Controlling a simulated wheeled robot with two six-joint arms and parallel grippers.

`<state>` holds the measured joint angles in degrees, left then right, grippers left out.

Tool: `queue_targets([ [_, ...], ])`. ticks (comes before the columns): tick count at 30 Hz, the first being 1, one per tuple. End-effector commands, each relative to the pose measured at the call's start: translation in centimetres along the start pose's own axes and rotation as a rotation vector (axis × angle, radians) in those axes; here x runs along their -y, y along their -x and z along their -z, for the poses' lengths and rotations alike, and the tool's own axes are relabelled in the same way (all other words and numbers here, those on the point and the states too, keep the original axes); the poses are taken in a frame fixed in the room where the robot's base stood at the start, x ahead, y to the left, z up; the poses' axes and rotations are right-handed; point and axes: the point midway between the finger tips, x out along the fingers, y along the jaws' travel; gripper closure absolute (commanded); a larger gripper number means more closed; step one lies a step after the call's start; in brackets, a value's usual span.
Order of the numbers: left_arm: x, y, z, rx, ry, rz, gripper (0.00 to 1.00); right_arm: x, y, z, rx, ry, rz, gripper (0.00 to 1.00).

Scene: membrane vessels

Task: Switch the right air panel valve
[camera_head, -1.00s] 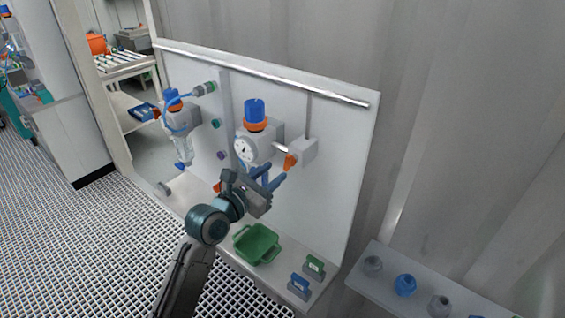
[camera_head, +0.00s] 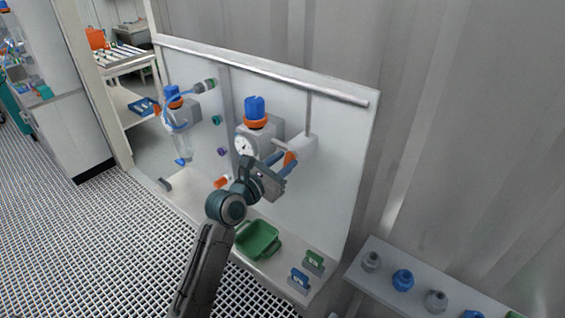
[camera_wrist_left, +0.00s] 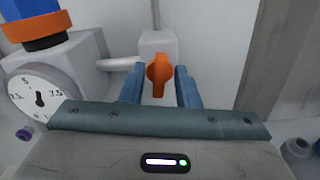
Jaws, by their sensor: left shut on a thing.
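The right air panel valve has an orange handle (camera_head: 290,157) on a grey block at the right of the upright white panel. The handle (camera_wrist_left: 159,73) stands upright in the left wrist view. My left gripper (camera_head: 288,163) has its blue fingers on either side of the handle and is shut on it. In the left wrist view the two fingers (camera_wrist_left: 160,85) flank the handle, and its lower end is between them. My right gripper is not in view.
A regulator with a blue knob (camera_head: 255,107) and a round gauge (camera_head: 246,147) is left of the valve. A green tray (camera_head: 258,240) and small green and blue blocks lie on the ledge below.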

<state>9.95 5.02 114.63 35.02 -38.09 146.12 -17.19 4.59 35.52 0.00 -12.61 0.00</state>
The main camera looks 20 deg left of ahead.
Motion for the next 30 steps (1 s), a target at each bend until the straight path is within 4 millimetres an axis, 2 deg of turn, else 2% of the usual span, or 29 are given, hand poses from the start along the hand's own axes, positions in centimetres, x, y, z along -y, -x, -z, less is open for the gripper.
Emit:
queue_targets([
  [11, 0.1, 0.0, -0.1, -0.002, -0.155, 0.0, 0.94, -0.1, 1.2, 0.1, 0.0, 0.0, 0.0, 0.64],
  [21, 0.2, 0.0, 0.0, -0.002, -0.463, 0.001, 0.94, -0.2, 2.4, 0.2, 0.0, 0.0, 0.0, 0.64],
  [30, 0.4, 0.0, 0.3, -0.002, -0.748, 0.002, 0.94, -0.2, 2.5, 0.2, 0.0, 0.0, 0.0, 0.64],
])
